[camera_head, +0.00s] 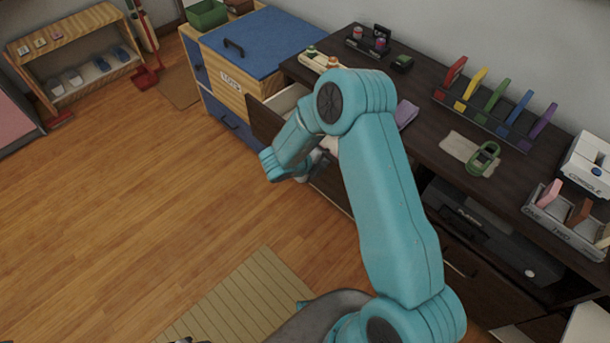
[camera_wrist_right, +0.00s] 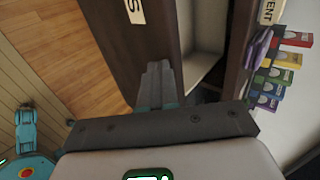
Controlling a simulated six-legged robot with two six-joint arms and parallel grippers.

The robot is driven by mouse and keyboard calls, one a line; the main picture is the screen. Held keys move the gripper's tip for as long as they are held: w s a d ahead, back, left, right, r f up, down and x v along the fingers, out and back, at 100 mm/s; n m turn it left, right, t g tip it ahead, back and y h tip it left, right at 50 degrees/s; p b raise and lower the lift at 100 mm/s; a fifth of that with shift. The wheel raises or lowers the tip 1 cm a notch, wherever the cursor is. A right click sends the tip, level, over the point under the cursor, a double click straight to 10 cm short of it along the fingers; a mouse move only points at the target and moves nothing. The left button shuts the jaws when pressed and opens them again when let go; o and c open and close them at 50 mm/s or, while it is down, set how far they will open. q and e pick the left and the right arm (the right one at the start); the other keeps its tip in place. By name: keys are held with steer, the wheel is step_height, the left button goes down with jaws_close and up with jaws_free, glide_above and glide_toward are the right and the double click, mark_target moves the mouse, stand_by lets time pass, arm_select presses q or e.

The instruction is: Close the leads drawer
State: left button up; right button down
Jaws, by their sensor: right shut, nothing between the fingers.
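The drawer stands pulled out from the dark cabinet, with its brown front (camera_head: 264,122) and pale inside (camera_head: 286,101) showing left of my right arm in the head view. In the right wrist view, its brown front (camera_wrist_right: 125,45) carries a cut-off label ending in "S" (camera_wrist_right: 135,11), and the pale inside (camera_wrist_right: 203,62) lies to the right. My right gripper (camera_head: 319,158) is mostly hidden behind its own arm in the head view. Its fingers (camera_wrist_right: 157,75) are shut and empty, overlapping the drawer front in the wrist view. I cannot tell whether they touch it. My left gripper is not in view.
The dark cabinet top (camera_head: 425,115) holds a colored rack (camera_head: 490,110), a green object on a cloth (camera_head: 484,158) and a console box (camera_head: 588,165). A blue-topped toy chest (camera_head: 255,45) stands beside the drawer.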

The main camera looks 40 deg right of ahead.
steer(key=w+d, duration=0.1)
steer(key=d, duration=1.2)
steer(key=shift+d, duration=0.15)
